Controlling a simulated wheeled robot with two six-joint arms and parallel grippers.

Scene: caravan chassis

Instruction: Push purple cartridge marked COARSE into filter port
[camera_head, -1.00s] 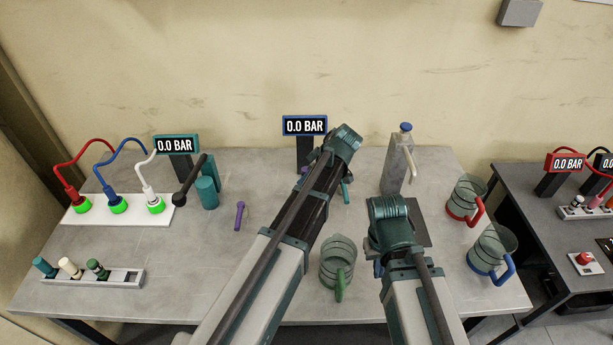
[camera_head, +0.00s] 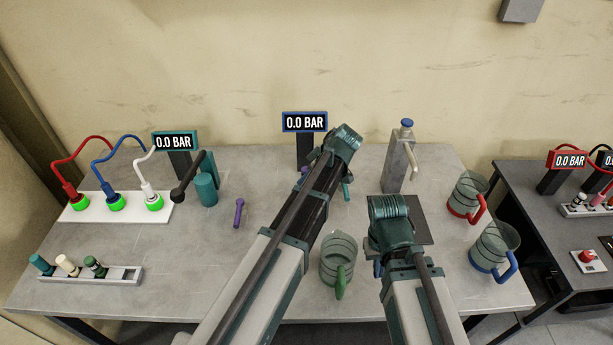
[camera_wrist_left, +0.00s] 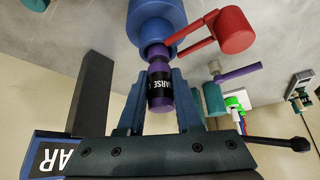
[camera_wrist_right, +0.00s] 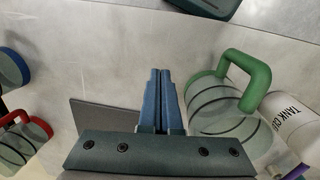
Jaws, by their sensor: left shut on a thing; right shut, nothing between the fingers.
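The purple cartridge (camera_wrist_left: 160,85) has a black band with white letters, partly readable as "ARSE". In the left wrist view its far end is at the mouth of a blue cylindrical filter port (camera_wrist_left: 150,18). Purple still shows between the band and the port; how deep the end sits is hidden. My left gripper (camera_wrist_left: 159,88) is shut on the cartridge, one finger on each side. In the head view my left arm covers the port and cartridge. My right gripper (camera_wrist_right: 159,80) is shut and empty, above the table near the green-handled jug (camera_wrist_right: 225,115).
Jugs with red (camera_head: 467,197) and blue (camera_head: 493,250) handles stand at right, a grey dispenser (camera_head: 398,165) behind. A rack (camera_head: 115,274) lies front left; mid-left table is mostly clear.

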